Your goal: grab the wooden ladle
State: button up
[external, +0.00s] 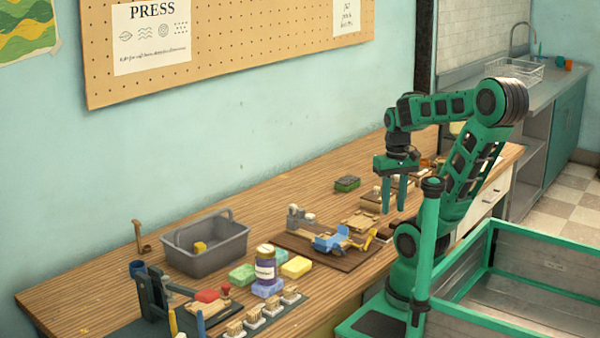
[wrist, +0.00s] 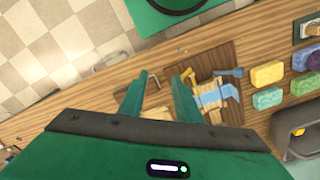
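My gripper (external: 395,196) is open and empty, pointing down above the right part of the workbench. In the wrist view its two green fingers (wrist: 160,98) are apart with nothing between them. I cannot surely pick out a wooden ladle. A slim brown wooden-looking piece (external: 139,238) stands upright by the wall at the far left of the bench, far from my gripper; it is too small to tell whether it is the ladle. Small wooden pieces lie near and behind my gripper, partly hidden by my arm.
The workbench (external: 90,292) holds a grey basin (external: 206,262), a purple-labelled jar (external: 265,268), coloured soap bars (external: 297,267) and a brown board (external: 335,257) with a blue tool. A green-framed cart (external: 520,235) stands at right. Bench space along the wall is clear.

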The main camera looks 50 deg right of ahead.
jog(key=w+a+r+n, duration=0.1)
jog(key=w+r+n, duration=0.4)
jog(key=w, duration=0.7)
jog(key=w+a+n+t+y, duration=0.1)
jog(key=w+a+n, duration=0.3)
jog(key=w, duration=0.6)
jog(key=w+a+n+t, duration=0.1)
jog(key=w+a+n, duration=0.1)
jog(key=w+a, duration=0.55)
jog(key=n+y, duration=1.2)
send_over(132, 256)
jog(key=s+d, duration=0.2)
jog(key=d, duration=0.8)
notch_tip(132, 256, down, 15)
jog(key=shift+a+r, duration=0.1)
jog(key=shift+r, duration=0.05)
jog(key=x, duration=0.4)
jog(key=shift+s+a, duration=0.1)
jog(key=shift+a, duration=0.2)
jog(key=shift+w+x, duration=0.2)
jog(key=shift+x, duration=1.4)
jog(key=shift+w+x, duration=0.2)
jog(key=shift+x, duration=1.35)
